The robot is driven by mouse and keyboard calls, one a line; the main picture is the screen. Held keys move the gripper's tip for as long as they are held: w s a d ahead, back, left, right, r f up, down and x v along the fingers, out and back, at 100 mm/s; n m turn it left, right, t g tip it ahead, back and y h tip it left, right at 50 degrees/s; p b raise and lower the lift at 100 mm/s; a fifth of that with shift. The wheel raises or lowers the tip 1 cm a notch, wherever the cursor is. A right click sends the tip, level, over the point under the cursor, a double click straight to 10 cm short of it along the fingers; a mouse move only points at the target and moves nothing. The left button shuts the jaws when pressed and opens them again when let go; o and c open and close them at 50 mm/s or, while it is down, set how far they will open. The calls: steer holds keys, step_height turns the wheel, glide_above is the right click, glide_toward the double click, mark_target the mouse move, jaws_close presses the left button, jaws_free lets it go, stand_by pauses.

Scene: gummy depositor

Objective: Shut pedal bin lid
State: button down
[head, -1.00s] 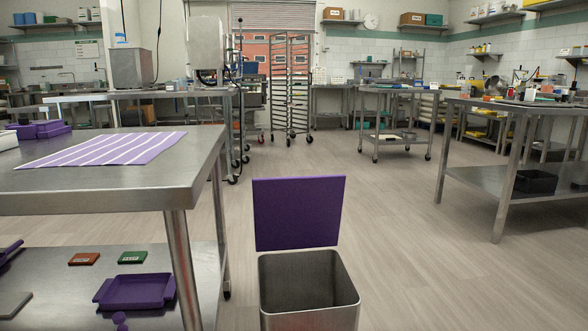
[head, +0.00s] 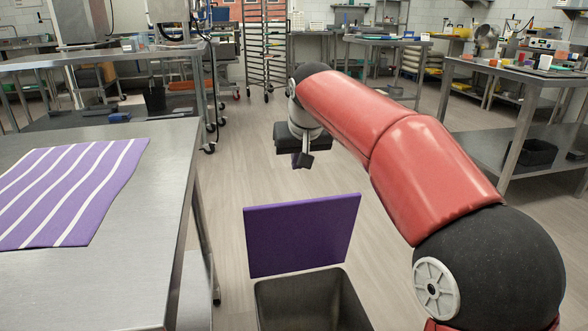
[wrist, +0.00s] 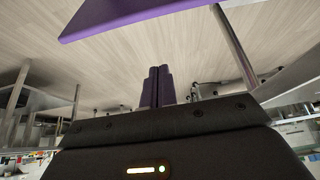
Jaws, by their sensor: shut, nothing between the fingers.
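The pedal bin (head: 312,300) is a grey metal box at the bottom of the head view, cut off by the frame edge. Its flat purple lid (head: 302,236) stands open, raised upright at the bin's far edge. My gripper (head: 303,163) is shut and empty, beyond and above the lid in the head view and apart from it. In the wrist view my closed fingers (wrist: 157,88) point toward the floor area, and the purple lid (wrist: 130,14) crosses the top. The bin's foot pedal is not visible.
A steel table (head: 150,220) with a purple-and-white striped mat (head: 68,190) stands left of the bin. Another steel table (head: 530,85) stands at the right. A rack (head: 265,50) is at the back. Pale floor around the lid is clear.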

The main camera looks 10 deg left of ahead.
steer(key=b+x, duration=0.1)
steer(key=x, duration=0.9)
steer(key=shift+s+d+f+b, duration=0.15)
steer(key=shift+s+d, duration=0.2)
steer(key=shift+s, duration=0.3)
steer(key=shift+s+d+r+b, duration=0.15)
steer(key=shift+s+d, duration=0.2)
steer(key=shift+s, duration=0.3)
steer(key=shift+s+d+f+b, duration=0.15)
steer(key=shift+s+d, duration=0.2)
steer(key=shift+s, duration=0.3)
steer(key=shift+f, duration=0.1)
